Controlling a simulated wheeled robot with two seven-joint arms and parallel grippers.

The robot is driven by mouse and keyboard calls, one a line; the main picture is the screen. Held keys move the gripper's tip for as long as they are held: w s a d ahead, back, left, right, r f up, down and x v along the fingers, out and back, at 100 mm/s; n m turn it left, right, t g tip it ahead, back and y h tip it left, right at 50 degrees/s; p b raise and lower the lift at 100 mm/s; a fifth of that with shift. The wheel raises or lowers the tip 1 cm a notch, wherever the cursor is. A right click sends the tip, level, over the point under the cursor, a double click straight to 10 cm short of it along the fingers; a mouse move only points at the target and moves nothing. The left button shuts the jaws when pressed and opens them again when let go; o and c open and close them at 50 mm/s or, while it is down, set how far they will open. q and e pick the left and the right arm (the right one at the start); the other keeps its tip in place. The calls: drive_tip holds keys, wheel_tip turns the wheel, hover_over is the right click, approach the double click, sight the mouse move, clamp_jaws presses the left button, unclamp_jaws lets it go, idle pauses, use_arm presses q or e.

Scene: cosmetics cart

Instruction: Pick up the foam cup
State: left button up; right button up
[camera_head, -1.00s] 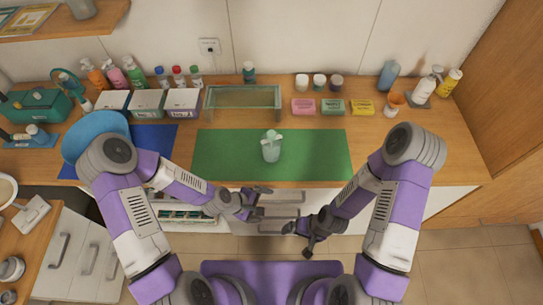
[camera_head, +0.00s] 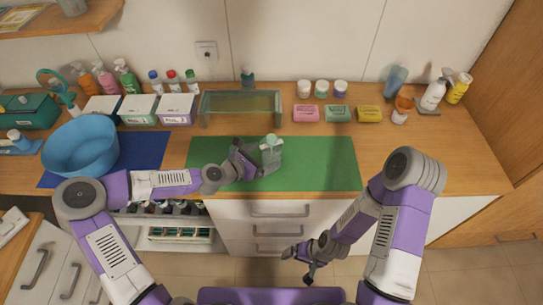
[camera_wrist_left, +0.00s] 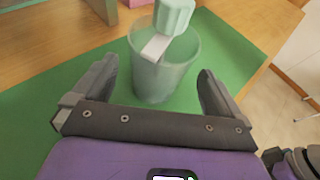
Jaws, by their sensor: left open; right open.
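The foam cup (camera_head: 271,158) is a pale, see-through cup with a mint-green piece and a white strip at its top. It stands upright on the green mat (camera_head: 320,160). My left gripper (camera_head: 253,159) is open at the left side of the cup. In the left wrist view the cup (camera_wrist_left: 160,80) stands between and slightly beyond the open fingers of the left gripper (camera_wrist_left: 158,74); I cannot tell whether either finger touches it. My right gripper (camera_head: 298,262) is open and empty, low in front of the drawers.
A clear rack (camera_head: 240,121) stands behind the mat, with white boxes (camera_head: 137,108) to its left and colored soap boxes (camera_head: 337,114) to its right. A blue bowl (camera_head: 80,146) is at left on a blue mat (camera_head: 150,147). The mat's right half is clear.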

sight(271, 137)
use_arm(q)
drive_tip(key=x, duration=0.4)
drive_tip(key=shift+w+d+f, duration=0.2)
drive_tip(key=shift+w+d, duration=0.05)
drive_tip(key=shift+d, duration=0.05)
drive_tip(key=c, duration=1.1)
drive_tip(key=shift+o, duration=0.2)
drive_tip(key=shift+r, duration=0.15)
drive_tip(key=shift+r+p, duration=0.6)
drive_tip(key=shift+r, duration=4.3)
